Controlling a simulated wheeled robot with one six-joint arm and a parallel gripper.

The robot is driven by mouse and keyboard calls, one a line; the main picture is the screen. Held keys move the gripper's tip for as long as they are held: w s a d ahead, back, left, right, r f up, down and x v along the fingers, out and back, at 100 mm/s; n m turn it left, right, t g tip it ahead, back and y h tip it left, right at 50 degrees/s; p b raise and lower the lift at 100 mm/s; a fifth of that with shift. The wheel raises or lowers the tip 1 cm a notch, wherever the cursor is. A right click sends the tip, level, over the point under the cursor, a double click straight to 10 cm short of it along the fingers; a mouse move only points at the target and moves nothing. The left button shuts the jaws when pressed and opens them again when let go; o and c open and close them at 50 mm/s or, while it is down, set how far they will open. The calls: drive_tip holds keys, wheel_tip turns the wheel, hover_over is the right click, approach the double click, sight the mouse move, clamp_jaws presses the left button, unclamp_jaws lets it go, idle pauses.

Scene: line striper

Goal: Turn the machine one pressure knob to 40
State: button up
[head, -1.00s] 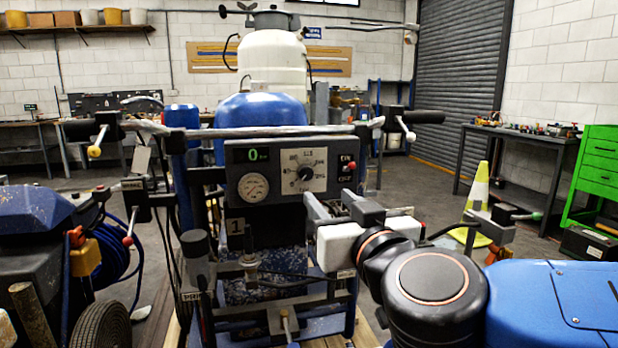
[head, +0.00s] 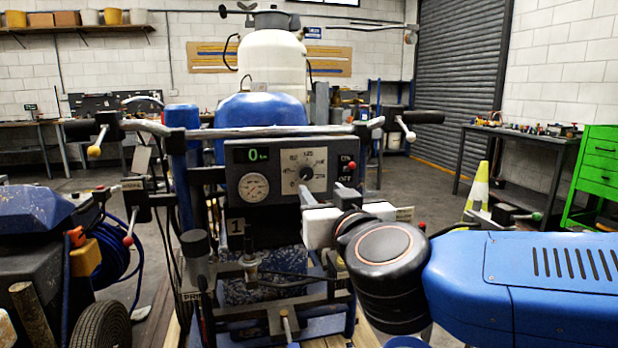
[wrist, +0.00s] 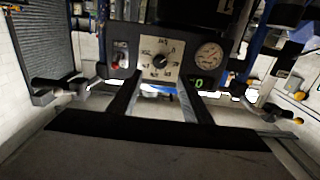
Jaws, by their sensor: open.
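Machine one's control panel (head: 335,199) carries a white square dial plate (head: 319,159) with the dark round pressure knob (head: 305,173) at its middle. The knob also shows in the wrist view (wrist: 160,62), where the panel appears upside down. The knob's exact pointing angle is too small to read. A green display (head: 252,155) reads 0. My gripper (head: 323,188) is open and empty, in front of the panel and apart from the knob. In the wrist view, its two fingers (wrist: 159,84) reach toward the dial, with the knob lined up roughly between them and beyond the tips.
A round gauge (head: 253,187) sits left of the dial, and a red-tipped switch (head: 351,165) sits right of it. Handlebars (head: 250,131) cross above the panel. Another blue machine (head: 40,212) stands at left. A green cabinet (head: 598,170) and yellow sign (head: 478,192) stand right.

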sight(307, 174)
drive_tip(key=x, duration=1.1)
drive_tip(key=shift+w+r, duration=0.1)
drive_tip(key=shift+w, duration=0.15)
drive_tip(key=c, duration=1.1)
drive_tip(key=shift+o, duration=0.2)
drive_tip(key=shift+m, duration=0.4)
drive_tip(key=m, duration=0.4)
drive_tip(key=shift+m, duration=2.4)
